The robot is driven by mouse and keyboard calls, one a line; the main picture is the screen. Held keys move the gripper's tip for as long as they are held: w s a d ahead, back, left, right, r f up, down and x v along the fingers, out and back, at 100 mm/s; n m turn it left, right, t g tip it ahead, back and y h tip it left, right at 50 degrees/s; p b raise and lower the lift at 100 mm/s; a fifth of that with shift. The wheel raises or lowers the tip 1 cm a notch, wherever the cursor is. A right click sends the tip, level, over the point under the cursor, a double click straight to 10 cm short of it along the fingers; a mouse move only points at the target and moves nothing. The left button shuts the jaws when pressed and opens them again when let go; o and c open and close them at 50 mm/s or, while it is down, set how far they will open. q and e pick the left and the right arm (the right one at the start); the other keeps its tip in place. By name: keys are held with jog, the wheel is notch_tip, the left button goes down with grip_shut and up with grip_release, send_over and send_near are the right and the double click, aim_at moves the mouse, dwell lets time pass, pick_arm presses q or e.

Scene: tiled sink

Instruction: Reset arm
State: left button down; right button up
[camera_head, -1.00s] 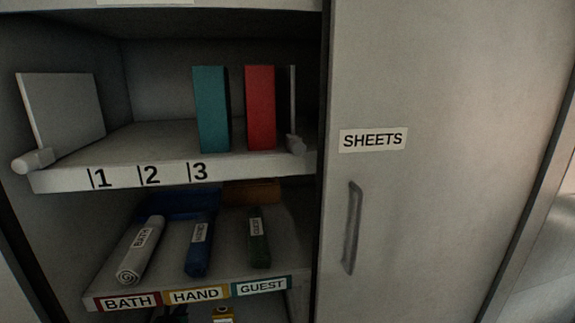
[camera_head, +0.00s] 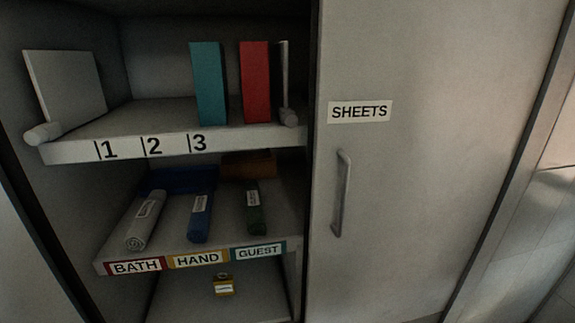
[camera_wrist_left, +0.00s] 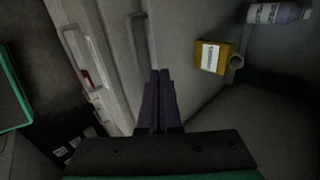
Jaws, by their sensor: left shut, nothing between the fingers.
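My left gripper (camera_wrist_left: 160,76) shows in the left wrist view, its two dark fingers pressed together with nothing between them. The fingers lie in front of a pale cabinet surface. Neither gripper shows in the head view, and my right gripper is in neither view.
An open cabinet holds a teal block (camera_head: 208,84) and a red block (camera_head: 255,82) on its upper shelf, with rolled towels (camera_head: 146,219) below. A closed SHEETS door (camera_head: 400,180) stands at right. The wrist view shows a yellow box (camera_wrist_left: 211,57) and a bottle (camera_wrist_left: 274,13).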

pick_arm(q)
jog(key=s+a+r+n+g+h, duration=0.1)
jog(key=s+a+r+n+g, duration=0.1)
jog(key=s+n, duration=0.6)
jog(key=s+a+r+n+g+h, duration=0.1)
jog(key=s+r+n+g, duration=0.15)
jog(key=s+n, duration=0.5)
jog(key=s+f+m+g+b, duration=0.1)
jog(key=s+f+b, duration=0.2)
jog(key=f, duration=1.3)
jog(key=s+f+m+g+b, duration=0.1)
jog(key=s+f+b, duration=0.2)
jog(key=f, duration=1.3)
jog(key=s+a+f+b, duration=0.3)
jog(key=s+f, duration=1.1)
jog(key=s, duration=0.1)
jog(key=shift+f+g+y, duration=0.3)
jog(key=shift+f+g, duration=0.05)
